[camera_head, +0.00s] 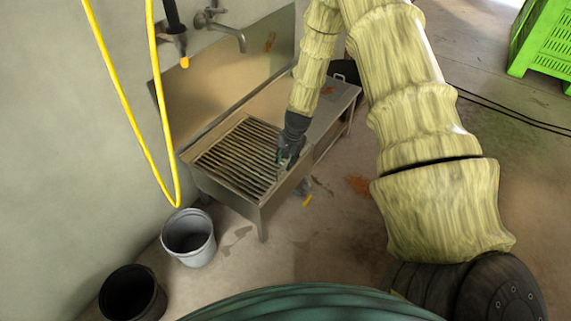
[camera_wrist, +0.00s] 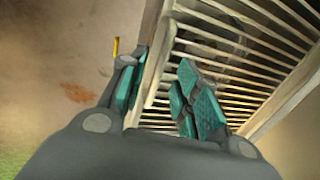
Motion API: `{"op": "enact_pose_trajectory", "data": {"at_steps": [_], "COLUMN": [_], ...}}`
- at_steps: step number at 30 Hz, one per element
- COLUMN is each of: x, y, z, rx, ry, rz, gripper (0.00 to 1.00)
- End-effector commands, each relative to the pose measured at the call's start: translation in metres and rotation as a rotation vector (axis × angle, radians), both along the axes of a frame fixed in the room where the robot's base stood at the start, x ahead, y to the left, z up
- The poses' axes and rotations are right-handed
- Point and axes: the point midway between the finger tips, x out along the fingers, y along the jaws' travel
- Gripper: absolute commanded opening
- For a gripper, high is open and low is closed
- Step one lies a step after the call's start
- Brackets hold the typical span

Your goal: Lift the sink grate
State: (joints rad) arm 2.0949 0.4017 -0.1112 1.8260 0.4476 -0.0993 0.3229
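The sink grate (camera_head: 238,158) is a slatted panel with a pale frame, lying in the top of the metal sink (camera_head: 246,205). In the head view my gripper (camera_head: 285,160) is at the grate's right end, pointing down. In the wrist view my gripper (camera_wrist: 163,70) is open, with its teal-padded fingers apart. One finger is outside the pale edge and the other is over the slats of the grate (camera_wrist: 240,58). The edge runs between them. I cannot tell whether either pad touches it.
A tap (camera_head: 228,32) and a hanging yellow hose (camera_head: 128,110) are on the wall side. A grey bucket (camera_head: 190,240) and a black bucket (camera_head: 130,295) stand on the floor. A green crate (camera_head: 545,45) is far right.

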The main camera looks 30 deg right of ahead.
Motion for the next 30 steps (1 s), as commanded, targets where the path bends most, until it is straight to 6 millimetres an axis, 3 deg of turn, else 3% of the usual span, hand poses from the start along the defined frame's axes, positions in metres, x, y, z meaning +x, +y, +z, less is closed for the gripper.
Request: {"op": "enact_pose_trajectory", "data": {"at_steps": [6, 16, 22, 30], "x": [0.003, 0.003, 0.003, 0.003], "y": [0.002, 0.002, 0.002, 0.001], "z": [-0.017, -0.019, -0.018, -0.018], "rx": [0.000, 0.000, 0.000, -0.001], "ry": [0.000, 0.000, 0.000, 0.001], "rz": [0.000, 0.001, 0.001, 0.001], "gripper": [0.32, 0.32, 0.00, 0.00]}}
